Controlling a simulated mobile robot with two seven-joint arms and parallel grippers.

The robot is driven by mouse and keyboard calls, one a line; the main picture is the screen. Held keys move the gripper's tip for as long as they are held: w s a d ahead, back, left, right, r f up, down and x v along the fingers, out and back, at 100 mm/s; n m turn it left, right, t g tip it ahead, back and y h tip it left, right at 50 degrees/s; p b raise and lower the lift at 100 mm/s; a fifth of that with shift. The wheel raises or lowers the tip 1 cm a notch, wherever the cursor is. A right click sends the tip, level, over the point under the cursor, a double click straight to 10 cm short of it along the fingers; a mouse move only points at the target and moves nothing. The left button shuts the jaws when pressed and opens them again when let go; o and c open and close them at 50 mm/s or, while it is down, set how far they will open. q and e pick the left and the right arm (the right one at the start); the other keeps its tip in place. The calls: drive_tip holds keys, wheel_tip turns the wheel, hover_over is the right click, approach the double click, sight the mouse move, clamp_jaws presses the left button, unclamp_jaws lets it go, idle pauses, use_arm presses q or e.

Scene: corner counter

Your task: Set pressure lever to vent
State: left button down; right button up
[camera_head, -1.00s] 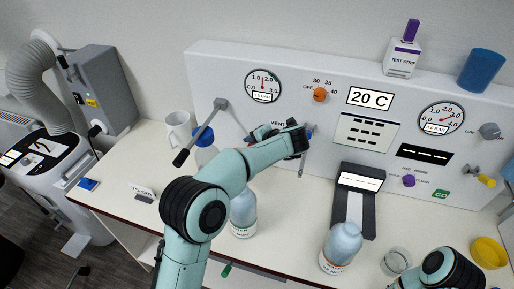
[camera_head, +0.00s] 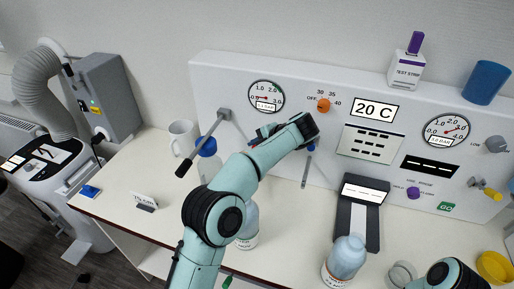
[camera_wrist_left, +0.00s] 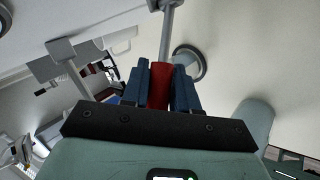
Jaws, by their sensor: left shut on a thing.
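The pressure lever's red handle (camera_wrist_left: 159,86) shows in the left wrist view between the blue fingers of my left gripper (camera_wrist_left: 160,78), which is shut on it. In the head view my left gripper (camera_head: 260,136) is at the white panel, below the left gauge (camera_head: 265,97), mostly hidden by my wrist. The lever's base and the VENT lettering are covered by my arm there. The gauge's needle points left, near the low end of its scale. My right arm shows at the bottom right, but its gripper is out of the picture.
A grey lever with a black handle (camera_head: 185,168) juts out left of my gripper, and a thin grey lever (camera_head: 306,170) hangs to its right. A white mug (camera_head: 183,137) stands at the left. The counter's left front is mostly clear.

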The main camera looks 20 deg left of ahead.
use_arm(q)
drive_tip(key=c, duration=1)
unclamp_jaws()
drive_tip(key=shift+r, duration=0.2)
drive_tip(key=shift+c, duration=0.2)
drive_tip(key=shift+o, duration=0.5)
drive_tip(key=shift+f, duration=0.1)
drive_tip(key=v, duration=1.3)
drive_tip(key=shift+d, duration=0.1)
